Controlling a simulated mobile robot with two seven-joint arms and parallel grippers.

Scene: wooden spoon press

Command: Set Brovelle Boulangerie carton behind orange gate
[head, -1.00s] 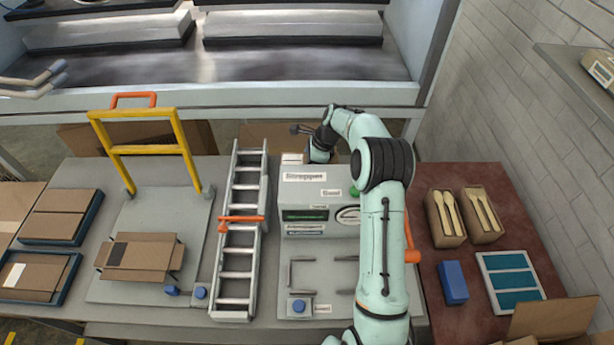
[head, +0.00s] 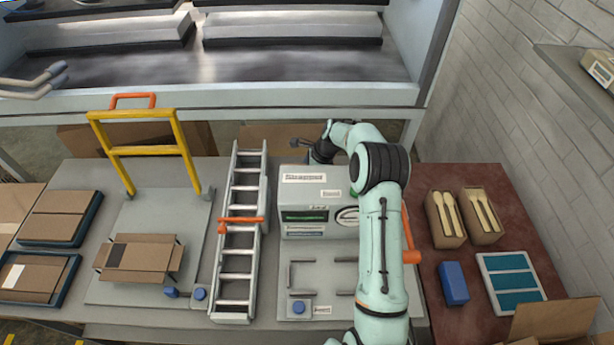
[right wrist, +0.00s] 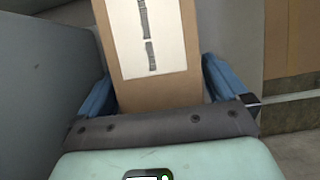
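The brown carton (right wrist: 178,92) with a white label fills the space between the blue fingers of my right gripper (right wrist: 158,88) in the right wrist view. The fingers lie along both sides of it and appear shut on it. The print is too small to read as a brand. In the head view my right gripper (head: 308,145) is behind the grey strapping machine, which hides the carton. An orange gate bar (head: 242,219) crosses the ladder-like roller conveyor (head: 238,260), left of the machine. My left gripper is not in view.
The strapping machine (head: 305,205) stands beside the conveyor. A yellow-framed platform (head: 140,215) with an open flat carton (head: 138,258) is at left. At right, a red table (head: 440,290) bears spoon boxes (head: 445,225), a blue block (head: 453,283) and a tray (head: 512,309).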

